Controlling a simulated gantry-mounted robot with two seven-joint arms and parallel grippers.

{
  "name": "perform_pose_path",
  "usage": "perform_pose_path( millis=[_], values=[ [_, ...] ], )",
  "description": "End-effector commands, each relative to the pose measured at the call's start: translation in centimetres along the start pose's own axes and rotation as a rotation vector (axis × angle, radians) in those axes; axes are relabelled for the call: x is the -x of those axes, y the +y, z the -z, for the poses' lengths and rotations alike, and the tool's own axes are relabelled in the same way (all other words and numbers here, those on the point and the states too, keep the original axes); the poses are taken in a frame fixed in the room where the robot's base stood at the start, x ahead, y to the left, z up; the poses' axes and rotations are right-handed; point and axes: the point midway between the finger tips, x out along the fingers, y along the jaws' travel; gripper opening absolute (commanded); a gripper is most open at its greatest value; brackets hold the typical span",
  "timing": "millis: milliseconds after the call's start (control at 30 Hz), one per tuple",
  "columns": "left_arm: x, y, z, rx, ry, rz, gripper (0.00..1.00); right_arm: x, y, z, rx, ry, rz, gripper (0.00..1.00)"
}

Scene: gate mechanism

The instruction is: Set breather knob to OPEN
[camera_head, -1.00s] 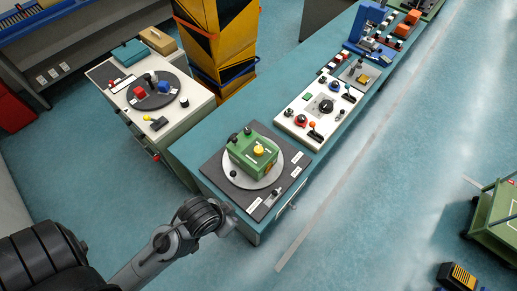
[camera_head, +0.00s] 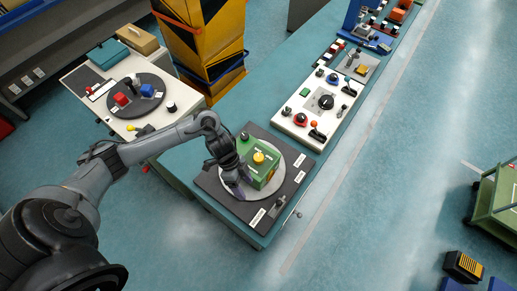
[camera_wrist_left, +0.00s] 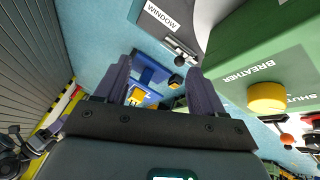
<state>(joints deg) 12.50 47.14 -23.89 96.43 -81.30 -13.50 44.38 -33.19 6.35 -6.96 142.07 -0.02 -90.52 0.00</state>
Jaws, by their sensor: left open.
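The breather knob (camera_head: 258,157) is a round yellow knob on the green box (camera_head: 268,179), which stands on a round light-grey plate. In the left wrist view the yellow knob (camera_wrist_left: 266,97) is right of the fingers, beside the printed word BREATHER and a partly cut-off word that reads like SHUT. I cannot tell the knob's setting. My left gripper (camera_head: 242,190) is beside the front-left side of the green box and hides part of it. In the left wrist view its two fingers (camera_wrist_left: 160,70) are apart with nothing between them. My right gripper is not in view.
A dark base plate (camera_head: 222,195) carries the round plate; a WINDOW label (camera_wrist_left: 163,16) and a small latch (camera_wrist_left: 182,50) sit on it. A white control panel (camera_head: 296,131) lies further along the bench. A white side table (camera_head: 80,78) stands left.

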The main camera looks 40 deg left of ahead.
Motion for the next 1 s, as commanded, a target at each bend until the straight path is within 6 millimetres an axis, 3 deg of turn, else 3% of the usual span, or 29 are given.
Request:
perform_pose_path(
  millis=[33, 133, 233, 367, 567, 1000],
  values=[
    [2.2, -2.9, -0.8, -0.006, -0.033, 0.054, 0.69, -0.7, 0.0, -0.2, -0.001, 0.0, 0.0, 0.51],
    [6.2, -6.6, -0.9, -0.015, -0.056, 0.145, 0.69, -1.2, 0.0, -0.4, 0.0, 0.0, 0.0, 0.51],
    [9.2, -8.8, -0.1, -0.034, -0.057, 0.213, 0.69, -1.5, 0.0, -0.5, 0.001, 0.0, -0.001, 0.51],
    [11.3, -10.2, 1.0, -0.049, -0.047, 0.26, 0.69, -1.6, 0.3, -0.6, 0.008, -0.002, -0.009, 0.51],
    [10.4, -10.8, 1.6, -0.056, -0.039, 0.269, 0.69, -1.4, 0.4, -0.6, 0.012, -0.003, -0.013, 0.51],
    [3.8, -12.6, 1.4, -0.055, -0.039, 0.268, 0.69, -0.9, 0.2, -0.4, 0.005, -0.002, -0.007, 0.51]
  ],
)
